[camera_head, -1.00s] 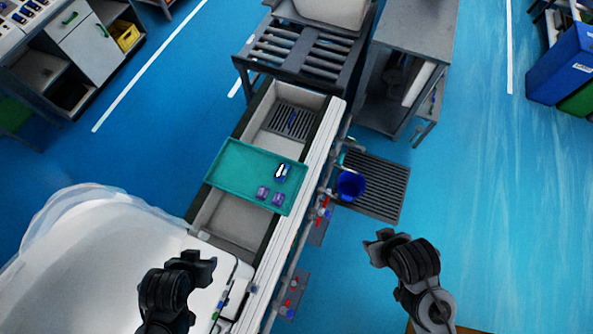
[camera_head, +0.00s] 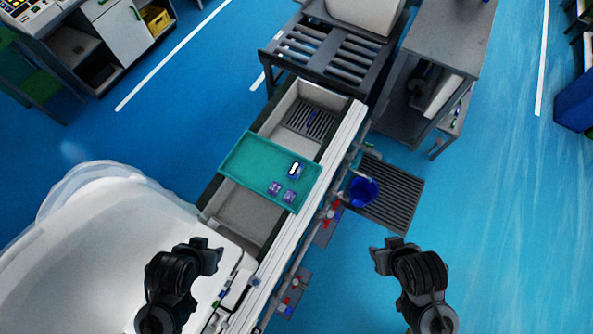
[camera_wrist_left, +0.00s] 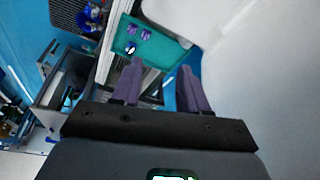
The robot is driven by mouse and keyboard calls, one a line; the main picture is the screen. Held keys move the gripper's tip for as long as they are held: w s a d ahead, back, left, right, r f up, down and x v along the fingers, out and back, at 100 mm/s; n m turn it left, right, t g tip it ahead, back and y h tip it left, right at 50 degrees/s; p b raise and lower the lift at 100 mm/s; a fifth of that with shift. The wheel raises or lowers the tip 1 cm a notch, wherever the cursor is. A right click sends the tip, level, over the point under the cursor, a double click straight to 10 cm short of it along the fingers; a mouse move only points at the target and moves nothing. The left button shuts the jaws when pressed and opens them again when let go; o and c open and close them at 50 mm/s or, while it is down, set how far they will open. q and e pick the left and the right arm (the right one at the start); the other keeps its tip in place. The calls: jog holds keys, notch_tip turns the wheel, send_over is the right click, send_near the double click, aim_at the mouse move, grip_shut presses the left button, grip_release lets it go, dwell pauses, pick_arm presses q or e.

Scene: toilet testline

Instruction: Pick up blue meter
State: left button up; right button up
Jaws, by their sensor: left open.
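The blue meter (camera_head: 295,170), small with a white and dark face, lies on the teal tray (camera_head: 250,155) near the tray's right side. In the left wrist view, the meter (camera_wrist_left: 130,48) is small and near the tray's edge. My left gripper (camera_head: 213,256) is open and empty, left of and nearer than the tray in the head view. Its two fingers (camera_wrist_left: 160,75) show apart in the left wrist view, with the tray beyond them. My right gripper (camera_head: 385,256) is right of the line, away from the tray; its opening is unclear.
Two purple blocks (camera_head: 282,192) lie close to the meter on the tray. The tray rests across the conveyor line (camera_head: 245,215). A large white rounded body (camera_head: 100,240) stands at left. A blue bucket (camera_head: 363,191) and a grey table (camera_head: 450,35) are at right.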

pick_arm(q)
jog(key=o, duration=0.9)
jog(key=shift+w, duration=0.1)
